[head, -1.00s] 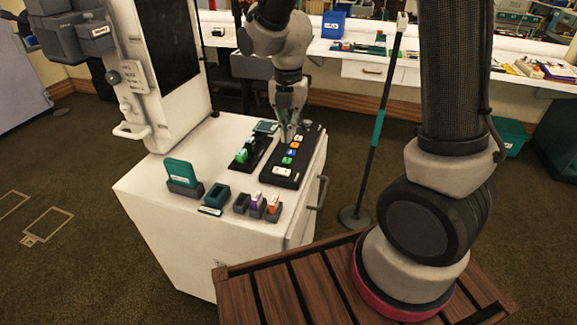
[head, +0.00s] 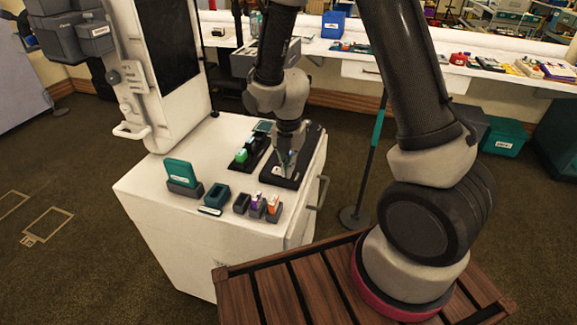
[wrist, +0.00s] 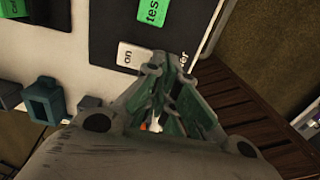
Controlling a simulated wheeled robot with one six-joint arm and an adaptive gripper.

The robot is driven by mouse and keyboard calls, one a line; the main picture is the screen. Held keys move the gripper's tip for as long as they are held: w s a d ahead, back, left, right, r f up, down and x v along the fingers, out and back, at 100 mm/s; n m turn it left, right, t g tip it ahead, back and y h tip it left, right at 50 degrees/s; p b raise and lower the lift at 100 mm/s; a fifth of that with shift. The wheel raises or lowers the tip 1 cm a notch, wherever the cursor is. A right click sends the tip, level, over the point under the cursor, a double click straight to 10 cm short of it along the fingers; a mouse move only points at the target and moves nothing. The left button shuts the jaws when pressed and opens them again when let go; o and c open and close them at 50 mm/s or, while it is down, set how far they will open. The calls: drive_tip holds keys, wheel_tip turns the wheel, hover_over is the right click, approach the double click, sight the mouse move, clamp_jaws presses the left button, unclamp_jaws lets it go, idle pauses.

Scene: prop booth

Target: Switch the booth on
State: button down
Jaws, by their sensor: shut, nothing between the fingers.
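The white booth cabinet (head: 150,200) has a white upright column with a dark screen (head: 168,45) at its back left. A black button panel (head: 313,140) lies on the right of its top. In the wrist view the panel (wrist: 103,45) carries a white button marked "on" (wrist: 131,56) and a green button marked "test" (wrist: 153,12). A label ending in "wer" is partly hidden by my fingers. My gripper (head: 284,172) is shut and empty, pointing down over the panel's near end. In the wrist view the gripper (wrist: 160,118) is just beside the "on" button; contact cannot be told.
Left of the panel is a black holder with a green piece (head: 241,155). Nearer stand a teal card in a stand (head: 179,172), an empty teal holder (head: 217,195) and small grey holders (head: 242,204), some with coloured pieces. A teal pole stands right of the cabinet.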

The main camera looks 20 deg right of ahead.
drive_tip(key=shift+s+f, duration=0.1)
drive_tip(key=shift+f, duration=0.25)
drive_tip(key=shift+r, duration=0.15)
drive_tip(key=shift+r, duration=0.65)
